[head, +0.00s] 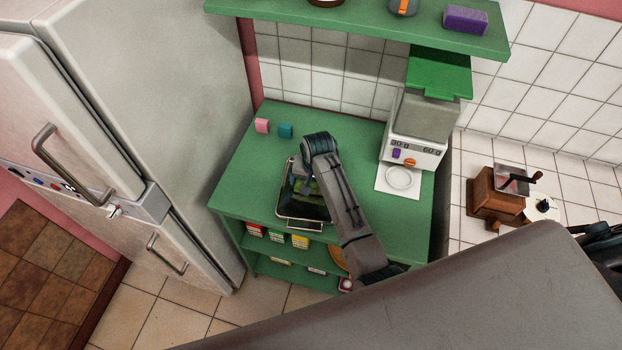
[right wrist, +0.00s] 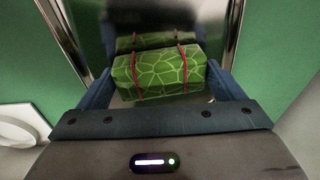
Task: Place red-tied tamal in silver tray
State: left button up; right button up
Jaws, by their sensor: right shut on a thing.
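The red-tied tamal (right wrist: 158,74) is a green, leaf-patterned bundle with two red ties, between the fingers of my right gripper (right wrist: 160,88) in the right wrist view. The gripper is shut on it. The silver tray (head: 304,224) lies on the green counter in the head view, and its rim (right wrist: 237,32) shows beyond the fingers in the wrist view. My right gripper (head: 303,188) is over the tray, partly hidden by my arm. A mirrored image of the tamal shows in the tray's shiny surface. I cannot tell if the tamal touches the tray. My left gripper is not in view.
A scale (head: 414,140) stands to the right on the counter, by a white plate (head: 399,178). Small boxes (head: 277,238) sit on the shelf below. A green shelf (head: 350,22) hangs above.

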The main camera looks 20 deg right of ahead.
aim_at(314, 187)
jog(key=shift+f, duration=0.1)
jog(key=shift+f, duration=0.1)
jog(key=o, duration=1.1)
jog(key=shift+r+b, duration=0.3)
jog(key=shift+r, duration=0.05)
notch_tip(314, 187, up, 11)
jog(key=s+b, duration=0.1)
jog(key=b, duration=0.2)
jog(key=shift+s+d+r+b, duration=0.2)
jog(key=shift+s+d+b, duration=0.05)
jog(key=shift+s+b, duration=0.15)
